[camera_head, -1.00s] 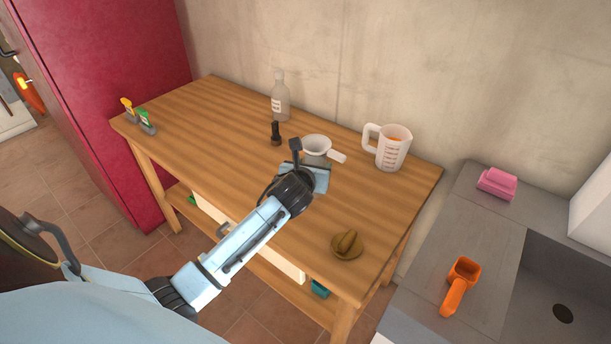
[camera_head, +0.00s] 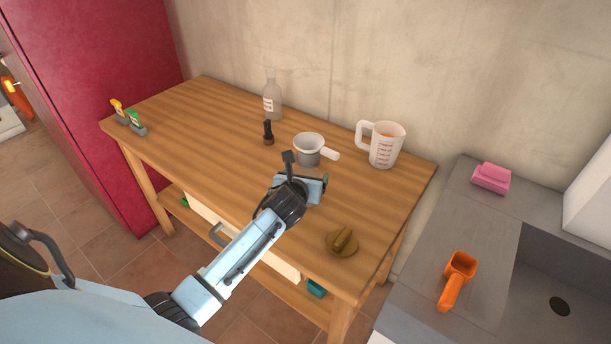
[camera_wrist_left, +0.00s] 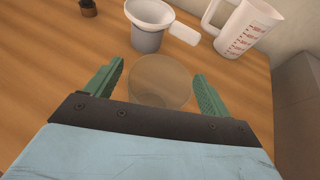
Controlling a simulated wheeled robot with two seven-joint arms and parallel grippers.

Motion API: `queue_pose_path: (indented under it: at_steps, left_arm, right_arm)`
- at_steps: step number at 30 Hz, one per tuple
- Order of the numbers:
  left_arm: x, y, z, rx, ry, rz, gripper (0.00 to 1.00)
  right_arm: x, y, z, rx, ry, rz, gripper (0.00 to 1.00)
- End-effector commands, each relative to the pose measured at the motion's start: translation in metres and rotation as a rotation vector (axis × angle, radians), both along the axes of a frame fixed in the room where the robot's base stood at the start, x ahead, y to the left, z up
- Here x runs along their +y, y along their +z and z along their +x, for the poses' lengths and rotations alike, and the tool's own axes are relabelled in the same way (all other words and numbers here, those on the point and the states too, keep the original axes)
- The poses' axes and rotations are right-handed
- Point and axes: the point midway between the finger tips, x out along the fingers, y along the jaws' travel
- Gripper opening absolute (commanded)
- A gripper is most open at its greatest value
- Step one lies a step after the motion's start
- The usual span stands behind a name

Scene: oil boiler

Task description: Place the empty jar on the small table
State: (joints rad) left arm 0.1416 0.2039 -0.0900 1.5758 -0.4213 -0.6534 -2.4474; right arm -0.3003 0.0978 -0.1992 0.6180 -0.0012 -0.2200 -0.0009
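A round, see-through glass thing (camera_wrist_left: 160,82), seemingly the empty jar, shows between the green fingers of my left gripper (camera_wrist_left: 159,78) in the left wrist view. The fingers are spread to about its width. I cannot tell whether they press on it. In the head view my left gripper (camera_head: 314,188) is over the wooden table (camera_head: 230,165), just in front of a white funnel-like cup with a handle (camera_head: 308,149); the glass is hardly visible there. The cup also shows in the wrist view (camera_wrist_left: 148,38). My right gripper is not in view.
A measuring jug with orange contents (camera_head: 384,146) and a clear bottle (camera_head: 271,98) stand at the back. A small dark object (camera_head: 268,133) and a brass-coloured round piece (camera_head: 342,241) are on the table. A sink counter (camera_head: 420,260) lies right.

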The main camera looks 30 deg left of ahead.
Motion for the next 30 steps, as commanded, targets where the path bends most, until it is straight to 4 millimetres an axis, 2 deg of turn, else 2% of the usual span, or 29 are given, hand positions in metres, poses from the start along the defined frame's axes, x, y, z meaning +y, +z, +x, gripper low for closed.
queue_pose_path:
  at_steps: [7,10,18,24,30]
  left_arm:
    - [0.000,0.004,0.000,-0.001,0.000,0.000,0.82]
    - [-0.002,0.007,-0.008,0.001,-0.001,0.002,0.82]
    - [-0.017,0.028,-0.054,0.001,-0.002,0.002,0.82]
    - [-0.028,0.042,-0.086,0.000,0.000,0.001,0.82]
    - [-0.033,0.049,-0.103,0.000,0.000,0.000,0.82]
  right_arm:
    - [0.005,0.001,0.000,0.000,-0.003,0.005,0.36]
    - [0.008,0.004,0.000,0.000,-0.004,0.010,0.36]
    - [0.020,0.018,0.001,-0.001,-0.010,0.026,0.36]
    - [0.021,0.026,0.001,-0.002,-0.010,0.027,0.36]
    - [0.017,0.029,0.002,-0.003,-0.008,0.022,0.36]
